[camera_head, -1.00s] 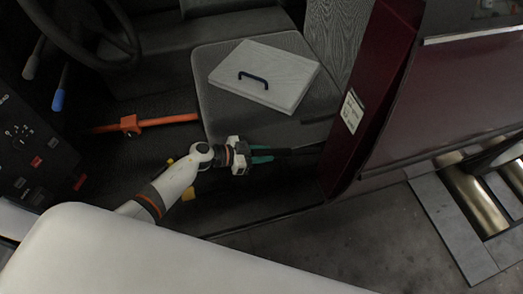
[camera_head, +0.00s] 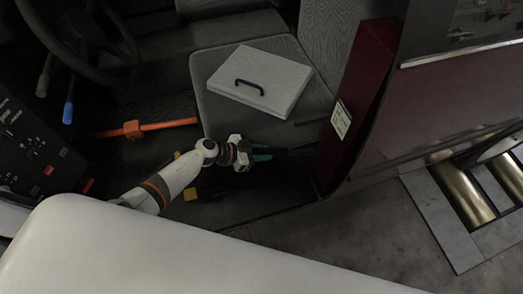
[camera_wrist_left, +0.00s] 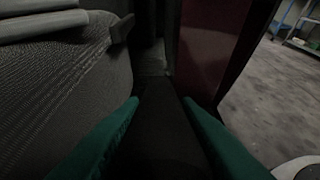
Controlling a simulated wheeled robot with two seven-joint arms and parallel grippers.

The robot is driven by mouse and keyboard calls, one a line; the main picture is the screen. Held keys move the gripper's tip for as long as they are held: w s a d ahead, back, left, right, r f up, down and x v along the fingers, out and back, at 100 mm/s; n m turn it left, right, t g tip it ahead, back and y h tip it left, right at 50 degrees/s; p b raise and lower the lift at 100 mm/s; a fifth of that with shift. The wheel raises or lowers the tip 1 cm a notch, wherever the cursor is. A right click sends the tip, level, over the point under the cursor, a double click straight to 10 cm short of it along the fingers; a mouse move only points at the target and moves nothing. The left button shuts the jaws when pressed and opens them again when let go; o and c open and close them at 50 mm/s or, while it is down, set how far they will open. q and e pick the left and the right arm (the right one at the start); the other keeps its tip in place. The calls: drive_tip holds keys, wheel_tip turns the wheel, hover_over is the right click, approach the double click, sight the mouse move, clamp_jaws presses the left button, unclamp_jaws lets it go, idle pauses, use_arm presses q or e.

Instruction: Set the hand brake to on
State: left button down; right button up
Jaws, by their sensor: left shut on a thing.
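The hand brake appears to be a long dark lever (camera_head: 296,152) low beside the seat, near the maroon side panel. It is very dark, and its ends are hard to make out. My left gripper (camera_head: 268,154) has green fingers and is shut around this lever, coming in from the left. In the left wrist view the dark lever (camera_wrist_left: 163,125) runs away between the two green fingertips (camera_wrist_left: 162,103). Whether the brake is on or off cannot be told. My right gripper is in neither view.
An orange bar (camera_head: 165,125) crosses the floor at left. A steering wheel (camera_head: 130,45) and levers stand upper left. The maroon panel (camera_head: 350,115) bounds the right, with metal rollers (camera_head: 463,195) beyond.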

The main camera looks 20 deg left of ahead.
use_arm(q)
drive_tip(key=shift+w+d+r, duration=0.2)
drive_tip(key=shift+w+r, duration=0.05)
drive_tip(key=shift+r, duration=0.15)
drive_tip(key=c, duration=1.1)
unclamp_jaws()
drive_tip(key=shift+s, duration=0.1)
drive_tip(key=shift+f, duration=0.1)
drive_tip(key=shift+s+a, duration=0.25)
drive_tip(key=shift+a, duration=0.2)
drive_tip(key=p+v, duration=0.2)
drive_tip(key=v, duration=0.9)
